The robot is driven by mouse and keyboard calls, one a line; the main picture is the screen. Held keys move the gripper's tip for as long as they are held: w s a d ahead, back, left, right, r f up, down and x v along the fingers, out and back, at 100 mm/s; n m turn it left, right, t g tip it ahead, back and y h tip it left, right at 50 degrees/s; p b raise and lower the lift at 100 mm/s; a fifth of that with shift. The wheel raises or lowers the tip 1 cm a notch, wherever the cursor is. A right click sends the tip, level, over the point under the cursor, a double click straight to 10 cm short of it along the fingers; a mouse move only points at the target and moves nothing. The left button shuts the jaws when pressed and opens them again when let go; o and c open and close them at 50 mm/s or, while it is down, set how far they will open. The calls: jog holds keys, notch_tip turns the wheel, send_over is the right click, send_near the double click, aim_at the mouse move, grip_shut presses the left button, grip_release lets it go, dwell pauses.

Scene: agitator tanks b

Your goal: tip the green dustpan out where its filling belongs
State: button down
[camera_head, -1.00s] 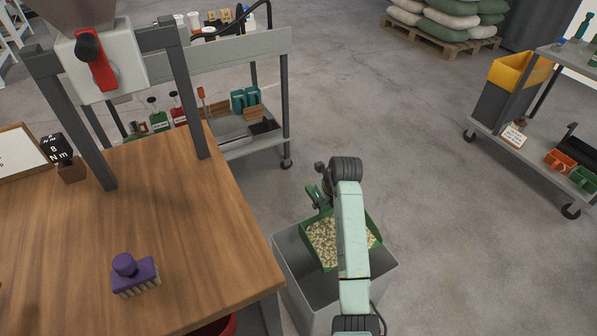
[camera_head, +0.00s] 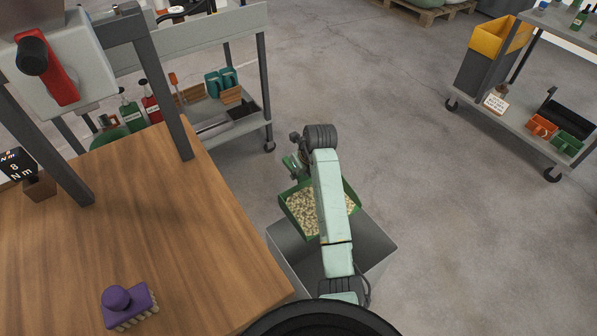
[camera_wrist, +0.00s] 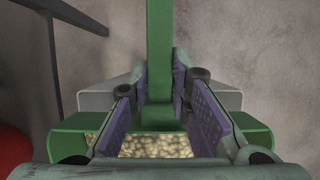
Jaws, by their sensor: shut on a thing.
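The green dustpan (camera_head: 352,194) holds a load of pale granules (camera_head: 304,212), which stay in the pan. My gripper (camera_head: 298,166) is shut on its green handle (camera_wrist: 159,55); the purple finger pads flank the handle in the wrist view. The pan (camera_wrist: 72,143) shows there with part of the granules (camera_wrist: 155,147). A grey open bin (camera_head: 284,263) stands on the floor beside the bench. The pan hangs over the bin's far side, partly past its far rim. My arm hides part of the pan and of the bin's inside.
A wooden bench (camera_head: 150,215) at left carries a purple brush (camera_head: 130,303). A grey cart (camera_head: 190,35) with bottles stands behind it. At right is another cart (camera_head: 525,125) with a yellow-topped bin (camera_head: 497,38). Open floor (camera_head: 400,130) lies between. A red round thing (camera_wrist: 14,145) shows in the wrist view.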

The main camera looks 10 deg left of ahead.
aim_at(308, 192)
jog(key=shift+d+f+b, duration=0.15)
jog(key=shift+f+b, duration=0.1)
jog(key=shift+b, duration=0.1)
jog(key=shift+s+d+f+t+y+b, duration=0.15)
jog(key=shift+s+d+t+y+b, duration=0.2)
jog(key=shift+t+y+b, duration=0.45)
jog(key=shift+s+d+r+t+y+b, duration=0.35)
jog(key=shift+s+r+t+y, duration=0.1)
jog(key=shift+r, duration=0.25)
jog(key=shift+t+y, duration=0.85)
jog(key=shift+r+b+v, duration=0.25)
jog(key=shift+b+v, duration=0.9)
jog(key=shift+v, duration=0.85)
jog(key=s+d+r+t+y+b, duration=0.4)
jog(key=s+d+r+b, duration=0.2)
jog(key=b, duration=0.4)
jog(key=shift+s+d+t+y, duration=0.35)
jog(key=shift+t+y, duration=0.05)
jog(key=shift+f, duration=0.1)
